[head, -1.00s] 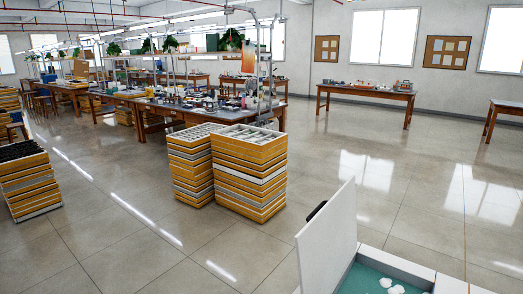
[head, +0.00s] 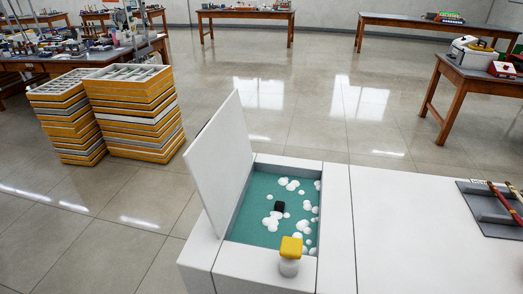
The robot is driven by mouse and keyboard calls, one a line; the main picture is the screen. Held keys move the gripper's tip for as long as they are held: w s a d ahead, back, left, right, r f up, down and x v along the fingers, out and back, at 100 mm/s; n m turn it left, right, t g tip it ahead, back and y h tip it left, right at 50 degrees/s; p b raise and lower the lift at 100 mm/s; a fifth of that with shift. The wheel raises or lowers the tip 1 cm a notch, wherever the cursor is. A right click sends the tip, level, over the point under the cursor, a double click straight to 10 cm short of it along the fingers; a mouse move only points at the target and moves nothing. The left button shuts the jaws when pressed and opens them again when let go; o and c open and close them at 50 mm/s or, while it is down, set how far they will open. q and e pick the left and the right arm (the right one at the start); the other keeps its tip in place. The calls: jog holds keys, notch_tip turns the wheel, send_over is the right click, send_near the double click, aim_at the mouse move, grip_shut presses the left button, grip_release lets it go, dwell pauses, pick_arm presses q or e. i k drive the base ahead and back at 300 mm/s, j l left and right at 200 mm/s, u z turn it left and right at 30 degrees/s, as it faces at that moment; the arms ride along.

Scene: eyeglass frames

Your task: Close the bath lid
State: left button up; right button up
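The bath (head: 243,265) is a white box at the lower middle of the head view, holding teal liquid with several white foam blobs. Its white lid (head: 222,155) stands open on the left side, tilted outward to the left. A small black block (head: 279,206) shows inside the bath, among the foam. Neither of my grippers is in view.
A white container with a yellow cap (head: 291,252) stands at the bath's near rim. A white countertop (head: 400,235) extends right, with a dark tray (head: 494,206) holding red-handled tools. Stacked yellow trays (head: 140,112) stand on the floor at left.

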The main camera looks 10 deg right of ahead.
aim_at(218, 161)
jog(key=j+z, duration=0.35)
jog(key=k+j+z, duration=0.15)
jog(key=j+z, duration=0.2)
jog(key=k+j+z, duration=0.1)
jog(key=j+z, duration=0.25)
jog(key=k+j, duration=0.15)
jog(key=j, duration=0.25)
jog(key=k+j+z, duration=0.15)
jog(key=j, duration=0.25)
jog(key=k+j, duration=0.15)
jog(key=j, duration=0.25)
jog(key=k+j+z, duration=0.1)
jog(key=j, duration=0.25)
jog(key=i+j+z, duration=0.45)
jog(key=i+j, duration=0.55)
